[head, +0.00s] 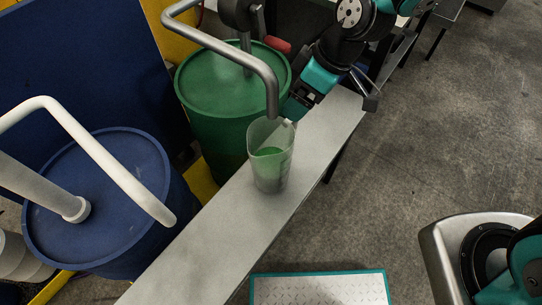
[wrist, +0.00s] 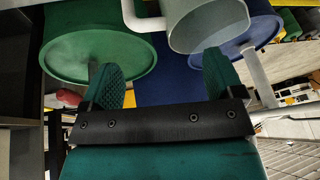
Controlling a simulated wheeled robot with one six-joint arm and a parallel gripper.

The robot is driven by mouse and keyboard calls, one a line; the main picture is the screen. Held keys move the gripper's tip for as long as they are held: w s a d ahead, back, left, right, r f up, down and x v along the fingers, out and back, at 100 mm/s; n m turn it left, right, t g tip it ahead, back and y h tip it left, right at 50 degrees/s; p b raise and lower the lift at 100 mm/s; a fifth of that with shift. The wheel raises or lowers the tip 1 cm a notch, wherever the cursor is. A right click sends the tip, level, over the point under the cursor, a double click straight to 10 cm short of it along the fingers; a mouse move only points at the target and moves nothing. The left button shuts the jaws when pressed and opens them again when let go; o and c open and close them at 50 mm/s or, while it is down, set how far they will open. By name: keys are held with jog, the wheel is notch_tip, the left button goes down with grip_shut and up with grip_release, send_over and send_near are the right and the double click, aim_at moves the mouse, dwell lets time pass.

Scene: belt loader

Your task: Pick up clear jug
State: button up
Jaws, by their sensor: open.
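The clear jug (head: 270,172) stands upright on a narrow grey bench (head: 222,232). It is see-through with a green tint inside; I cannot tell whether that is liquid or the background. In the wrist view the jug (wrist: 207,27) shows at the top, right of centre, partly cut off by the frame edge. My gripper (head: 297,105) is just behind and above the jug, to its upper right in the head view. In the wrist view my gripper (wrist: 164,80) has its two teal fingers wide apart with nothing between them. The jug lies past the right fingertip.
A green drum (head: 200,85) with a grey bent spout pipe (head: 235,55) stands behind the bench; the pipe ends close above the jug. A blue drum (head: 95,195) with a white pipe (head: 110,165) stands at left. Open floor (head: 440,130) lies to the right.

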jog(key=x, duration=0.7)
jog(key=shift+f, duration=0.35)
jog(key=shift+w+a, duration=0.15)
jog(key=shift+c, duration=0.3)
grip_shut()
dwell(0.7)
